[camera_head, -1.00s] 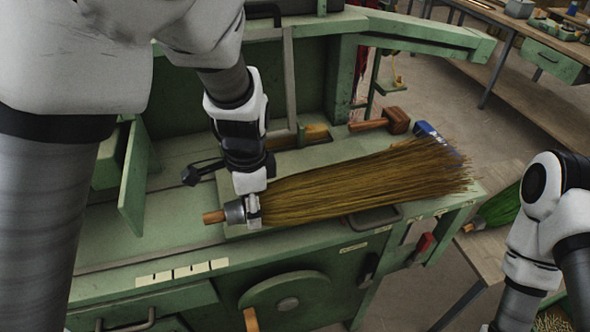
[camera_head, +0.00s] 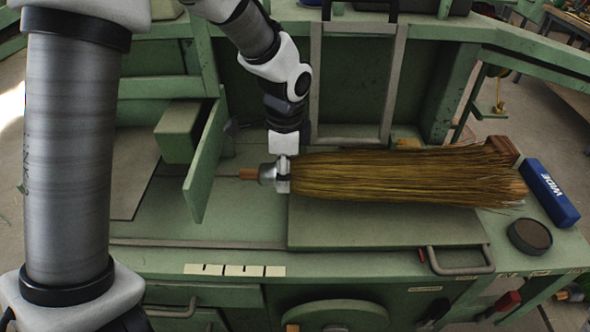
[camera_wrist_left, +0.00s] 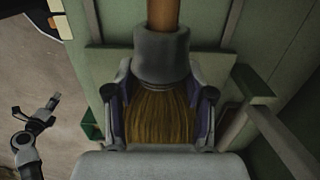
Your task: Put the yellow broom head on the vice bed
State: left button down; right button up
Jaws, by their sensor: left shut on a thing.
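The yellow broom head (camera_head: 400,176) has brown-yellow bristles, a grey metal collar (camera_wrist_left: 162,52) and a short wooden stub (camera_wrist_left: 163,14). My left gripper (camera_head: 283,174) is shut on it just beside the collar; the left wrist view shows its fingers (camera_wrist_left: 160,105) on both sides of the bristles. The broom head lies lengthwise, stub to the left and bristles to the right, over the raised flat green plate of the bench, which appears to be the vice bed (camera_head: 390,228). I cannot tell whether it touches the plate. My right gripper (camera_wrist_left: 42,118) shows small and dark in the left wrist view.
An upright green plate (camera_head: 206,160) stands left of the stub. A wooden mallet (camera_head: 503,150), a blue box (camera_head: 550,193) and a round dark tin (camera_head: 530,236) are near the bristle ends. A metal handle (camera_head: 460,262) is at the front.

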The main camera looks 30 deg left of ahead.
pick_arm(q)
notch_tip(320, 180, down, 4)
jog(key=shift+w+a+r, duration=0.1)
jog(key=shift+r, duration=0.15)
jog(key=shift+w+f, duration=0.1)
jog(key=shift+c, duration=2)
grip_release()
jog(key=r, duration=1.2)
jog(key=shift+d+r, duration=0.1)
jog(key=shift+d, duration=0.1)
